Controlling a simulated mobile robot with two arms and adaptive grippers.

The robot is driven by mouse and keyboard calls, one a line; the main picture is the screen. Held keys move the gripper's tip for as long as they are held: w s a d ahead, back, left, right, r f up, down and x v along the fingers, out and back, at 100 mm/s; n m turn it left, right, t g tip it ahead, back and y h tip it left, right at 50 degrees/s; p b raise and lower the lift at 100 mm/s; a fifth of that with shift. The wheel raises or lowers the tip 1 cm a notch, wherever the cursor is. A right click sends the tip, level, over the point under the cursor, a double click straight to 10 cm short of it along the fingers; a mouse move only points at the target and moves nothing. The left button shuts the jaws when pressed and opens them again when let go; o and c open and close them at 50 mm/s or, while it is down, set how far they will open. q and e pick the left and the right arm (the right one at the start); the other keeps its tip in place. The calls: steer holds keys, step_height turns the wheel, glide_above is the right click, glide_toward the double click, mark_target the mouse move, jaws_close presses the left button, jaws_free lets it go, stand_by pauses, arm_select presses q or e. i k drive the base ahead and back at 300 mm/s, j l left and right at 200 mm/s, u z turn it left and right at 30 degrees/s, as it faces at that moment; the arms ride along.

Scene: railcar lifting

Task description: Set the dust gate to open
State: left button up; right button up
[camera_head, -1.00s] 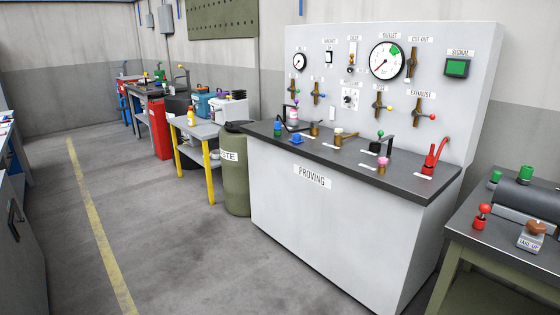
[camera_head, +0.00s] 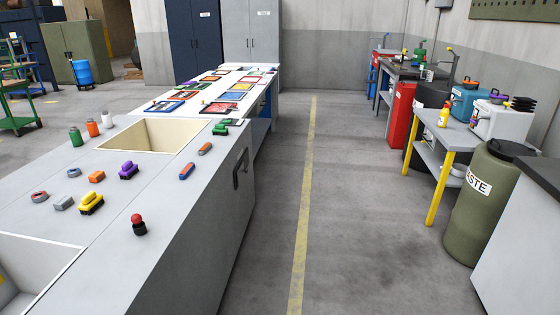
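I see nothing marked as the dust gate, and I cannot tell whether any part here is it. A long grey bench (camera_head: 170,255) runs along the left side. A small black knob with a red ball top (camera_head: 138,224) stands upright near its front edge. A black handle (camera_head: 240,168) sits on the bench's side face. Neither of my grippers is in view.
The bench has a cream-lined well (camera_head: 150,135), brushes including a yellow one (camera_head: 91,203), and several bottles. A clear aisle with a yellow floor line (camera_head: 305,200) runs ahead. A green waste drum (camera_head: 480,205) and a yellow-legged table (camera_head: 437,180) stand right.

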mark_target(240, 174)
steer(key=i+j+u, duration=0.2)
steer(key=i, duration=0.2)
steer(key=i+u, duration=0.2)
steer(key=i, duration=0.2)
steer(key=i+l+u, duration=0.1)
steer(key=i+l, duration=0.15)
steer(key=i, duration=0.1)
